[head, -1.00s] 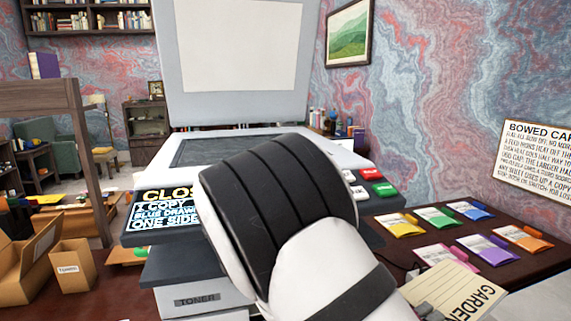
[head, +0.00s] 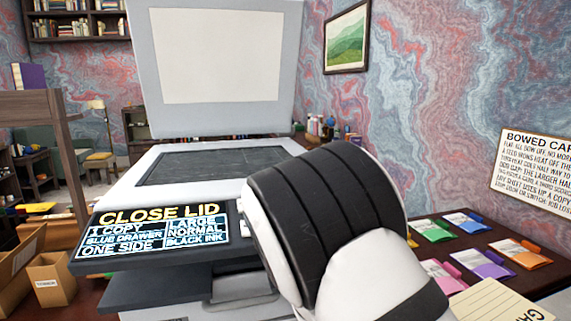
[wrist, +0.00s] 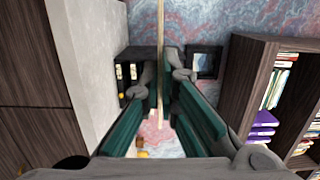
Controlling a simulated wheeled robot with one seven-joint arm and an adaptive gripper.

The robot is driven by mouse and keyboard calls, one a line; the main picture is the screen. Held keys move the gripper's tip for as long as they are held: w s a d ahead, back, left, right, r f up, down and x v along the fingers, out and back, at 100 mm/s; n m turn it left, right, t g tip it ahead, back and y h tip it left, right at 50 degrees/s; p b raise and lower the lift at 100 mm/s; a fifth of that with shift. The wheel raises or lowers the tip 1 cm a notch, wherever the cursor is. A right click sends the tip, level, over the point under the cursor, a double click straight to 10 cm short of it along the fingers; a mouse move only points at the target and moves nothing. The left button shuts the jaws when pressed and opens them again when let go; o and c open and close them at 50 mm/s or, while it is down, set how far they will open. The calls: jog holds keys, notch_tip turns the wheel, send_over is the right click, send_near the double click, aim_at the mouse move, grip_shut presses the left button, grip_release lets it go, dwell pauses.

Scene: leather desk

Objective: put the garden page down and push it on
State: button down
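The garden page (head: 495,303) is a cream lined card at the bottom right of the head view, with only "GA" of its lettering in frame. In the wrist view my gripper (wrist: 166,82) is shut on the page (wrist: 161,45), which shows edge-on as a thin pale strip between the fingers. The head view does not show the fingers. The copier (head: 135,190) stands at centre with its lid (head: 222,60) raised. Its dark glass (head: 210,165) is bare where visible; my arm covers the copier's right front.
The copier panel (head: 155,232) reads "CLOSE LID", "1 COPY", "BLUE DRAWER", "ONE SIDE". Several coloured packets (head: 480,263) lie on the desk at right. A sign (head: 530,175) hangs on the right wall. Cardboard boxes (head: 52,282) stand at lower left.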

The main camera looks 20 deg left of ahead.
jog(key=s+r+p, duration=2)
jog(key=r+p, duration=0.1)
jog(key=r, duration=0.1)
jog(key=w+a+r+n+y, duration=0.5)
jog(key=a+r+n+y, duration=0.1)
jog(key=a, duration=0.6)
jog(key=w+a+r+n+y, duration=0.5)
jog(key=a+r+y, duration=0.3)
jog(key=a, duration=0.5)
jog(key=w+a+r+n+g+y, duration=0.1)
jog(key=w+a+r+n+y, duration=0.4)
jog(key=a+r, duration=0.5)
jog(key=a+n+y, duration=0.1)
jog(key=a+y, duration=0.1)
jog(key=shift+a+r+n+y+b, duration=0.2)
jog(key=shift+a+n+y+b, duration=0.1)
jog(key=shift+a+n, duration=0.1)
